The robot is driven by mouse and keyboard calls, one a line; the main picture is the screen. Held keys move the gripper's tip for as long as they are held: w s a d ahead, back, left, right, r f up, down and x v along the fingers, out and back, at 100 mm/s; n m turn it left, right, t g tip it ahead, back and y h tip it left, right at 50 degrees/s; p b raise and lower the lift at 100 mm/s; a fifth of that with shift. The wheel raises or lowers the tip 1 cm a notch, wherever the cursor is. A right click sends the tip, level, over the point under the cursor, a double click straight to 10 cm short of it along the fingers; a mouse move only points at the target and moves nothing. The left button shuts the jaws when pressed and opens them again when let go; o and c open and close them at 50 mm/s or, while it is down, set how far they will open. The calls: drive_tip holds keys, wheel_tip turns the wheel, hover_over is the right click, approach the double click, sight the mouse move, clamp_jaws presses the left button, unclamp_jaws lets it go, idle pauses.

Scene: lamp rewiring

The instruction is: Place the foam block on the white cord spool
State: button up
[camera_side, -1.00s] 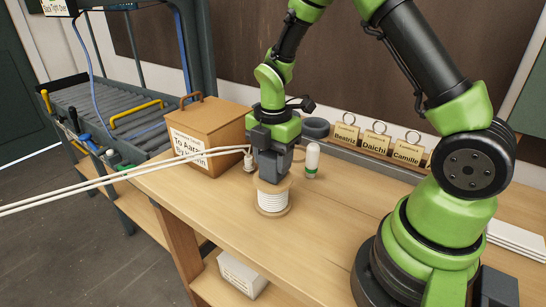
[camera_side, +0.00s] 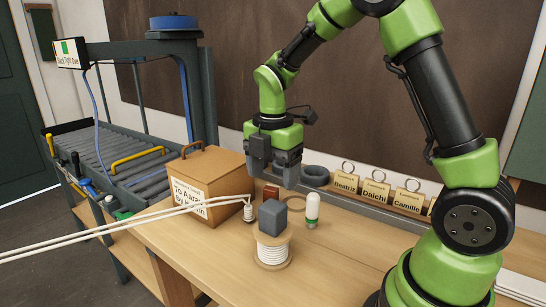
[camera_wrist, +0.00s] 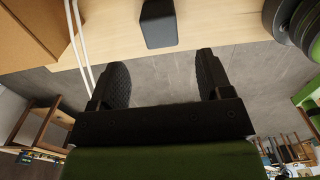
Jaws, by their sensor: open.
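The dark grey foam block (camera_side: 272,217) rests on top of the white cord spool (camera_side: 273,250), which stands upright on the wooden bench. The block also shows in the wrist view (camera_wrist: 158,24), beyond my fingertips. My gripper (camera_side: 286,178) is above and behind the block, apart from it. In the wrist view its two dark fingers (camera_wrist: 160,70) are spread wide with nothing between them. The spool cannot be made out in the wrist view.
A brown box (camera_side: 205,185) with a label stands left on the bench. White cords (camera_side: 120,227) stretch leftward past it. The bench front is clear.

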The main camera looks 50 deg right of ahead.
sight(273, 205)
drive_tip(key=s+a+r+m+t, duration=0.4)
drive_tip(key=s+r+m, duration=0.4)
drive_tip(key=r+m, duration=0.3)
drive_tip(key=s+a+r+m+t+y, duration=0.1)
drive_tip(key=s+a+m+t+y, duration=0.1)
drive_tip(key=s+m, duration=0.5)
drive_tip(key=m+t, duration=0.1)
drive_tip(key=m, duration=0.3)
drive_tip(key=shift+s+a, duration=0.35)
